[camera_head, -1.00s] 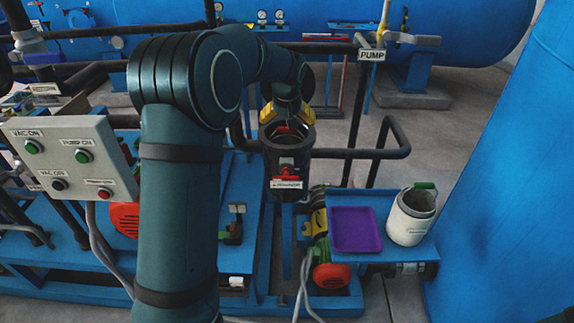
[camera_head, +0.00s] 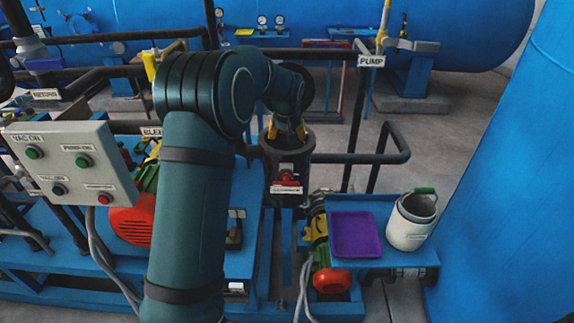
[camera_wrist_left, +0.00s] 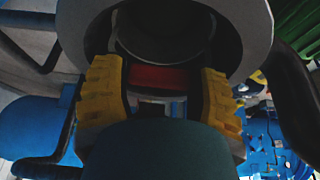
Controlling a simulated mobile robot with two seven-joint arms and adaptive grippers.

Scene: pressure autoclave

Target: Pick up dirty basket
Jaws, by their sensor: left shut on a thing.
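My left gripper (camera_head: 287,131) reaches down into the mouth of a dark upright cylindrical housing (camera_head: 269,165). In the left wrist view its yellow fingers (camera_wrist_left: 160,98) are on either side of a red handle-like part, which I take to be the dirty basket (camera_wrist_left: 158,77). The gripper is shut on it. A round grey rim (camera_wrist_left: 250,25) surrounds the fingers there. The basket's body is mostly hidden inside the housing and by my gripper. My right gripper is in neither view.
A purple tray (camera_head: 356,235) lies on a blue stand, right of the housing. Beside it stands a white bucket (camera_head: 405,232) holding a grey basket with a green handle (camera_head: 425,191). A control panel (camera_head: 70,165) is at left. Dark pipes (camera_head: 350,158) run right of the housing.

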